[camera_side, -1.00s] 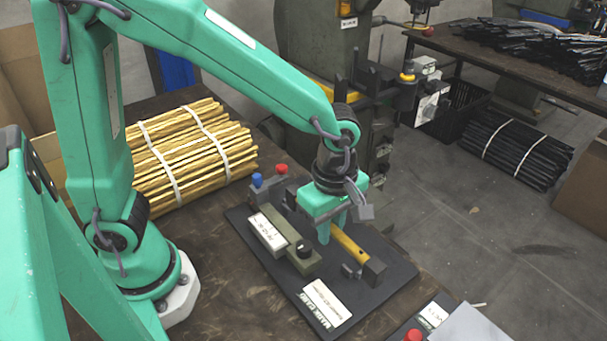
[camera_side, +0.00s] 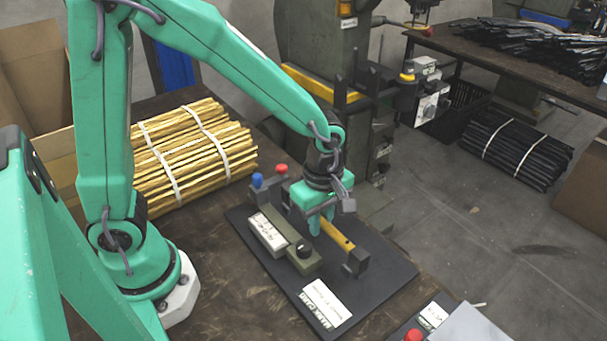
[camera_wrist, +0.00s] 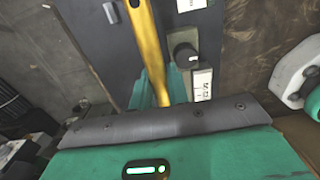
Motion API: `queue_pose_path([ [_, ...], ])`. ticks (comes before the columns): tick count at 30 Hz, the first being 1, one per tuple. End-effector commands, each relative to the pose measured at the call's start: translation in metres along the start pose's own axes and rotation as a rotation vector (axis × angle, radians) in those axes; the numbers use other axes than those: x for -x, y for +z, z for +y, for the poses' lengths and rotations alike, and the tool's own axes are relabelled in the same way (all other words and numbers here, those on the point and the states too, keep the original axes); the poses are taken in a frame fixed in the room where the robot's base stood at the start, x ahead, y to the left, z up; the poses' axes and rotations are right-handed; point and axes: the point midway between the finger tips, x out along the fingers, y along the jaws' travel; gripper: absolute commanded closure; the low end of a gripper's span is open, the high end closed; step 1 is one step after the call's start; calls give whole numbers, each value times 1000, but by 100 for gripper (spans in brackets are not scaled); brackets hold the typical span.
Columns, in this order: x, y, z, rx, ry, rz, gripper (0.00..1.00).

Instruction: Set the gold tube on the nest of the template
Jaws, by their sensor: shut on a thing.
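The gold tube (camera_side: 337,235) slants across the black template plate (camera_side: 388,282). My gripper (camera_side: 314,224) is shut on the tube's far part. The tube's near end meets a dark block (camera_side: 356,261); a smaller grey block stands beside it, and I cannot tell whether the tube rests in the nest or just above it. In the wrist view, the gold tube (camera_wrist: 148,45) runs from the top edge down between the green fingers (camera_wrist: 157,88). The tube's far end is hidden by my gripper.
An olive block with a black knob (camera_side: 304,249) lies left of the tube. Blue (camera_side: 257,180) and red (camera_side: 281,169) buttons stand at the plate's back. A strapped bundle of gold tubes (camera_side: 190,155) lies behind left. The plate's front right is clear.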

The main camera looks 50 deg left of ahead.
Motion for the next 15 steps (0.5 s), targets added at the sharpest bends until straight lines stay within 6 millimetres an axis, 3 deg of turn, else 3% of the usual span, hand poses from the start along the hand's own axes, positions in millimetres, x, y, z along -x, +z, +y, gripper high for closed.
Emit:
queue_pose_path([
  [6,-21,-25,23,4,-3,0,100],
  [15,-30,-36,35,-1,1,0,100],
])
